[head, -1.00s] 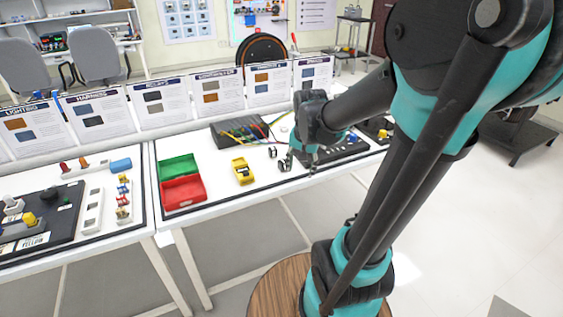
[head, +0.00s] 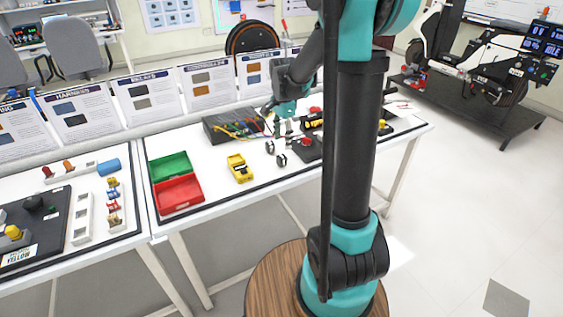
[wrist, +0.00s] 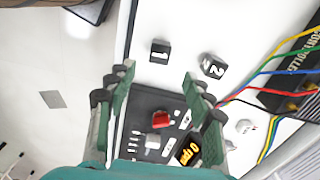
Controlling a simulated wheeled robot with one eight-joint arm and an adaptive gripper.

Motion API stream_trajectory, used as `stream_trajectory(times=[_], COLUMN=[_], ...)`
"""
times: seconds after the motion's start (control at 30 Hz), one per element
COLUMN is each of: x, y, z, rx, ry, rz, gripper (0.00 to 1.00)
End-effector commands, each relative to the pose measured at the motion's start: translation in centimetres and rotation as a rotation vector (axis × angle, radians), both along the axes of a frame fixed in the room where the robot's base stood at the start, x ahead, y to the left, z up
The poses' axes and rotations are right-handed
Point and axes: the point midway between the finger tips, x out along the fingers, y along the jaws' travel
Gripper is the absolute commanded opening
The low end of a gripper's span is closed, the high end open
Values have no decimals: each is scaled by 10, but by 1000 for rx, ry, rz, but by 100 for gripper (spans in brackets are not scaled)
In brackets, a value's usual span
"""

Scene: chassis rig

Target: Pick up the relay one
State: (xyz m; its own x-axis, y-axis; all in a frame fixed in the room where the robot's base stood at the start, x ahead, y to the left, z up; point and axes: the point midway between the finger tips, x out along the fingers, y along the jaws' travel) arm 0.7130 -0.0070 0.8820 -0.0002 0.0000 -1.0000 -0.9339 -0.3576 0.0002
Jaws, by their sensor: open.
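Relay one (wrist: 160,51) is a small black block with a white 1 on its face. It stands on the white table just beyond my fingertips in the wrist view, and in the head view it is the nearer small block (head: 281,160). Relay two (wrist: 212,66), a similar block marked 2, lies tilted to its right in the wrist view; in the head view it is the farther block (head: 270,147). My gripper (wrist: 158,76) is open, with nothing between its fingers. In the head view my gripper (head: 283,131) hangs above the table, behind and right of the relays.
A black panel with a red knob (wrist: 160,120) lies beneath my fingers. The black controller box (head: 232,124) with coloured wires stands behind the relays. Bare table surrounds the relays.

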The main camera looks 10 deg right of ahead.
Motion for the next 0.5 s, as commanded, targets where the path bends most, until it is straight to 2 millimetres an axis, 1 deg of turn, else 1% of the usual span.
stream_trajectory(times=[0.03, 0.13, 0.23, 0.37, 0.5], x=[1, 0, 0, 0, -1], y=[0, 0, 0, 1, 3], z=[-10, -24, -33, -39, -54], rx=[0, 0, 0, 0, 0], ry=[0, 0, 0, 0, 0], rz=[0, 1, 1, 1, 2], gripper=[52, 52, 52, 52, 52])
